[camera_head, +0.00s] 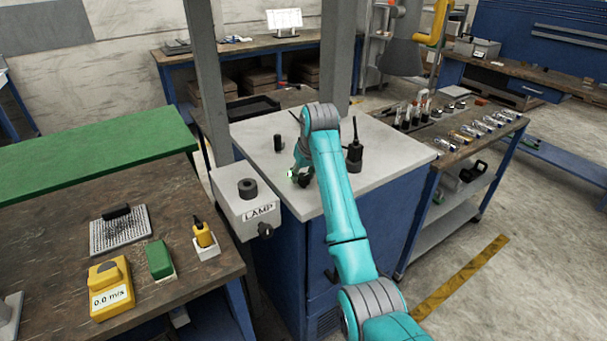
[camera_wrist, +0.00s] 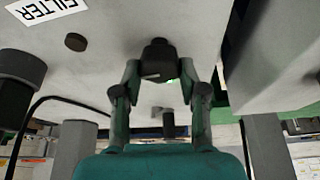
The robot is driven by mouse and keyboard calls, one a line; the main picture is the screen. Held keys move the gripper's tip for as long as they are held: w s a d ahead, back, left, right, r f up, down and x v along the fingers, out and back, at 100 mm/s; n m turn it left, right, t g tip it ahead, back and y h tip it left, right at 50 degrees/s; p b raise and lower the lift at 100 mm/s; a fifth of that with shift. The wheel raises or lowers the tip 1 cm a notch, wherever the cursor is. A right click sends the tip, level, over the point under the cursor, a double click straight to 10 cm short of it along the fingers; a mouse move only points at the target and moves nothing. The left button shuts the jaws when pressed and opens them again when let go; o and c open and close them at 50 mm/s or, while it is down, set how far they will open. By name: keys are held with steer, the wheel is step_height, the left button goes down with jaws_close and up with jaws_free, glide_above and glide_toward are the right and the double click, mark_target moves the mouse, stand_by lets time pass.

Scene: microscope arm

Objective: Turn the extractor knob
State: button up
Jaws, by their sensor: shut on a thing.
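My gripper (camera_wrist: 160,68) has its two fingers on either side of a black knob (camera_wrist: 158,54) on a light grey surface in the wrist view, and is shut on it. No label for this knob is readable. In the head view my gripper (camera_head: 302,175) is at the left part of the light grey cabinet top (camera_head: 385,145), below my teal arm. The fingertips and the knob are mostly hidden there. A small green glow shows beside the gripper.
A grey box (camera_head: 235,207) marked LAMP, with a dark knob (camera_head: 265,230) on its front, is left of the cabinet. A black handheld radio (camera_head: 354,155) and a short black cylinder (camera_head: 279,142) stand on the cabinet top. A FILTER label (camera_wrist: 42,9) shows upside down.

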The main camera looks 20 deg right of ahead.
steer(key=n+y, duration=0.1)
steer(key=n, duration=0.3)
steer(key=shift+g, duration=0.4)
steer(key=n+y, duration=0.1)
steer(key=n, duration=0.1)
steer(key=n+g, duration=0.1)
steer(key=n, duration=0.1)
steer(key=shift+n+y, duration=0.4)
steer(key=n+g, duration=0.1)
steer(key=n, duration=0.3)
steer(key=shift+g+y, duration=0.4)
steer(key=shift+n+g, duration=0.6)
steer(key=shift+n, duration=1.2)
steer(key=o, duration=1.1)
steer(key=shift+o, duration=0.2)
steer(key=v, duration=0.5)
steer(key=shift+w+d+r, duration=0.1)
steer(key=shift+d+r, duration=0.05)
steer(key=shift+r, duration=0.1)
steer(key=d, duration=1.1)
steer(key=shift+w+d+f, duration=0.3)
steer(key=shift+w+d, duration=0.05)
steer(key=shift+d, duration=0.05)
